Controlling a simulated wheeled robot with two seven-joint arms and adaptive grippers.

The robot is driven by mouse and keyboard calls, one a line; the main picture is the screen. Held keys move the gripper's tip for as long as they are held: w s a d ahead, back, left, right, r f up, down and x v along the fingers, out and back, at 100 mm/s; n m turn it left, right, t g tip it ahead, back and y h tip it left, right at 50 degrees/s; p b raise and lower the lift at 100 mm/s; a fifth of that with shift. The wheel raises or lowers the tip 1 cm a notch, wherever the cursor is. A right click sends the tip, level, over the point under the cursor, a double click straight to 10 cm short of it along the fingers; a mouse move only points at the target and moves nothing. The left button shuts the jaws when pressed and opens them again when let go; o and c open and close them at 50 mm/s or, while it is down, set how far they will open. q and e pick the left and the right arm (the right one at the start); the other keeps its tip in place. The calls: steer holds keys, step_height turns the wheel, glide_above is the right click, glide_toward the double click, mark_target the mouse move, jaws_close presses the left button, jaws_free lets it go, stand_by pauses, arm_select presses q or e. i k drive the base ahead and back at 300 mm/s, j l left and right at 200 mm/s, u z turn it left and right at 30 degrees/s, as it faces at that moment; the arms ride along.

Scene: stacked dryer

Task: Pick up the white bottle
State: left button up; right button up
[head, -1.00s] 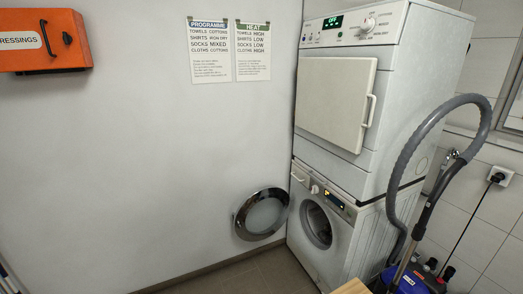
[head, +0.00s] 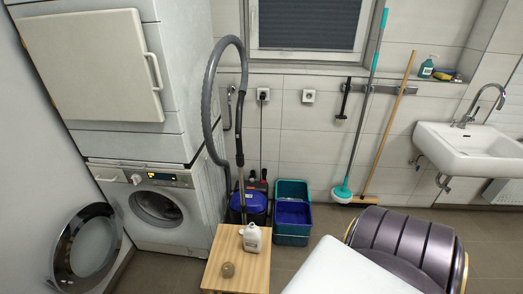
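The white bottle (head: 252,238) stands on the wooden table (head: 226,240) at the bottom middle of the head view. It looks upright, with a dark mark on its front. A small brown jar or cup (head: 228,270) is on the same table, in front of the bottle and to its left. Neither of my grippers is in view. Nothing is seen touching the bottle.
A blue vacuum cleaner (head: 249,203) with a grey hose stands behind the table. Green and blue buckets (head: 292,214) are to its right. The washing machine (head: 160,205) at left has its round door (head: 87,248) open. A sink (head: 470,147) is at right.

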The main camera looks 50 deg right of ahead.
mark_target(253, 235)
steer(key=i+j+z, duration=0.15)
steer(key=z, duration=0.15)
steer(key=j+z, duration=0.3)
steer(key=i+j+z, duration=0.15)
steer(key=j+z, duration=0.6)
steer(key=j, duration=0.45)
